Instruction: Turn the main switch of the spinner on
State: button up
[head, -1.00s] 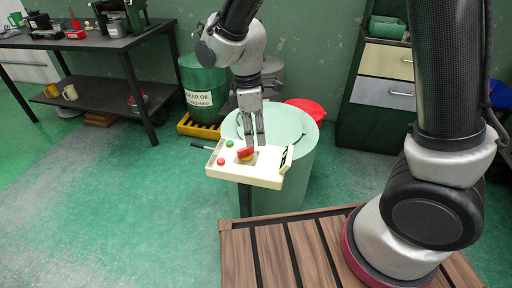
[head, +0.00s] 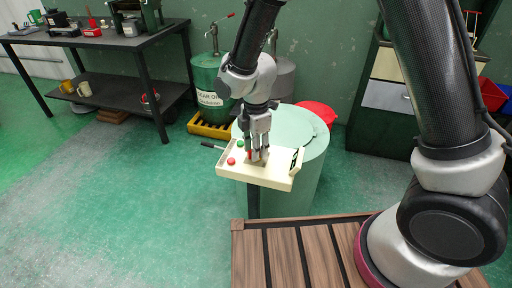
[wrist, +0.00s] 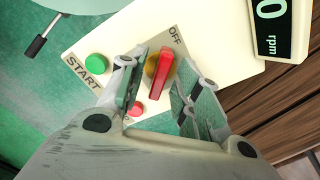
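The cream control panel (head: 270,177) of the spinner stands in front of a pale green drum. Its main switch (wrist: 160,72) is a red bar handle on a yellow round base, beside the OFF label (wrist: 174,36). In the head view the switch (head: 249,155) is mostly hidden by my fingers. My gripper (wrist: 160,82) is open, with one finger on each side of the red handle and a gap showing on both sides. It also shows over the panel in the head view (head: 258,156). The handle's lower end lies between the fingers.
A green START button (wrist: 96,65) and a red button (wrist: 136,109) are close to the left finger. A display (wrist: 279,28) reads 0 rpm at the panel's right. A black-handled lever (head: 211,146) sticks out left. The pale green drum (head: 300,190) is behind the panel.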

grip_shut()
jog(key=shift+m, duration=0.3)
jog(key=m, duration=0.3)
jog(key=shift+m, duration=0.3)
jog(key=m, duration=0.4)
jog(key=shift+m, duration=0.3)
jog(key=m, duration=0.4)
jog(key=shift+m, duration=2.5)
